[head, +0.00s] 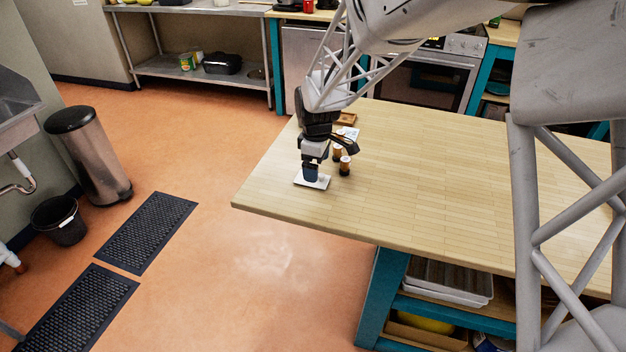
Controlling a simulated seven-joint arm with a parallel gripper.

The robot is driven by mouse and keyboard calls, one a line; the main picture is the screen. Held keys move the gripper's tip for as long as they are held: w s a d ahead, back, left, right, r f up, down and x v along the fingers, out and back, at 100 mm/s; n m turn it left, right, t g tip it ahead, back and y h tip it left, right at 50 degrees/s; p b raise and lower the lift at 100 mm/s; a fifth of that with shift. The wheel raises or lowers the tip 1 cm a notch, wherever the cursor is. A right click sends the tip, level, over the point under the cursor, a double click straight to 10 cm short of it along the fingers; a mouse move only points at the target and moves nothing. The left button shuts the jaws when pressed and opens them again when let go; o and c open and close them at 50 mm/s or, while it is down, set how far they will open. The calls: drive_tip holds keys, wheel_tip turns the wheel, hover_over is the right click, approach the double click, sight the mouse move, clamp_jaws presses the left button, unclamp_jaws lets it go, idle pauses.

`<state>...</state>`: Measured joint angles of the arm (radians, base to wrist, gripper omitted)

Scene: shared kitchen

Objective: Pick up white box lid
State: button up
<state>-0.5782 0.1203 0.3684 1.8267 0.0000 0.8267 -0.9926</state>
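A flat white piece that looks like the white box lid (321,184) lies on the wooden table (430,190), near its left end. My gripper (312,172) points down right over it, and its dark lower part hides the middle of the white piece. A small pale bump shows at the right side of the white piece. I cannot tell whether the fingers touch it or how far apart they are.
Two small brown jars with dark tops, a nearer one (345,167) and a farther one (337,154), stand just right of my gripper. A white card (348,132) and a brown wooden tray (346,118) lie behind them. The table's right part is clear.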

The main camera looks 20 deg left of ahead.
drive_tip(key=shift+d+f, duration=0.15)
drive_tip(key=shift+f, duration=2.05)
drive_tip(key=c, duration=1)
drive_tip(key=shift+r, duration=0.75)
wheel_tip(320, 180, up, 2)
drive_tip(key=shift+w, duration=0.1)
drive_tip(key=s+d, duration=0.2)
drive_tip(key=s, duration=0.2)
drive_tip(key=s+d+r, duration=0.1)
drive_tip(key=s+d, duration=0.2)
drive_tip(key=s, duration=0.2)
drive_tip(key=s+d, duration=0.3)
drive_tip(key=s, duration=0.1)
drive_tip(key=shift+s+d+r, duration=0.2)
drive_tip(key=shift+s+r, duration=0.05)
drive_tip(key=shift+s, duration=0.1)
